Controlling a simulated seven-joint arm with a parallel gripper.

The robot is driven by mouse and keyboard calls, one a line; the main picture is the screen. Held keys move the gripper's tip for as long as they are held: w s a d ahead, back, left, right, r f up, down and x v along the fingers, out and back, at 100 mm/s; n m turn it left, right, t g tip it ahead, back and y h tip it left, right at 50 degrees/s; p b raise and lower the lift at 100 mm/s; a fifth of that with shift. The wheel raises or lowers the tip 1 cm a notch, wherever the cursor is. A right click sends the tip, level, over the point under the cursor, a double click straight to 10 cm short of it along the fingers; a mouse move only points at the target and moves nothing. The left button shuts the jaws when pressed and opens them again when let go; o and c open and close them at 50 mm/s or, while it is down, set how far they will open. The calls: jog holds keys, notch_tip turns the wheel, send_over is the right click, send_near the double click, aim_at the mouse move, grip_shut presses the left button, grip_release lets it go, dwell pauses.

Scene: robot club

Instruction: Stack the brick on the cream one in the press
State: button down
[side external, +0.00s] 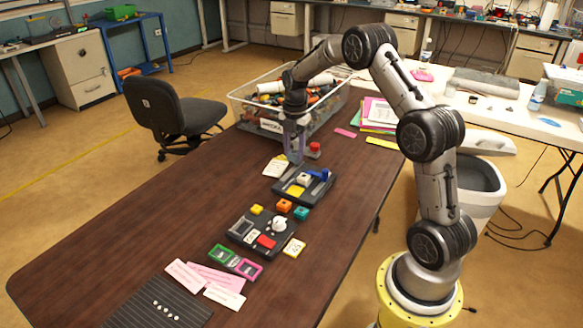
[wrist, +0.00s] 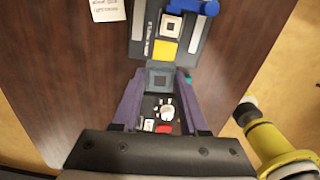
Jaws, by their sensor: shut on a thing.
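The press (side external: 318,187) is a dark base with a blue lever (side external: 319,173), a cream brick (side external: 303,179) and a yellow patch (side external: 296,190) on it. In the wrist view, the cream brick (wrist: 171,27) lies past the yellow patch (wrist: 165,49), near the blue lever (wrist: 197,7). My gripper (wrist: 161,84) is shut on a grey brick (wrist: 158,79), which shows between the purple fingertips. In the side view my gripper (side external: 294,158) points down close to the far left of the press. The held brick is hard to make out there, and its height above the press is unclear.
A second dark device (side external: 238,231) with a white knob and red block stands nearer the camera. A clear bin (side external: 240,108) and a red-topped item (side external: 315,148) are behind. The table's left side is clear.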

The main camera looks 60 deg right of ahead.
jog(key=d+f+m, duration=0.1)
jog(key=d+f, duration=0.1)
jog(key=d, duration=0.3)
send_over(304, 176)
jog(key=shift+f, duration=2.3)
jog(key=shift+a+f, duration=0.1)
jog(key=shift+f, duration=1.3)
dwell(0.3)
grip_release()
dwell(0.4)
notch_tip(304, 176, up, 8)
dwell(1.2)
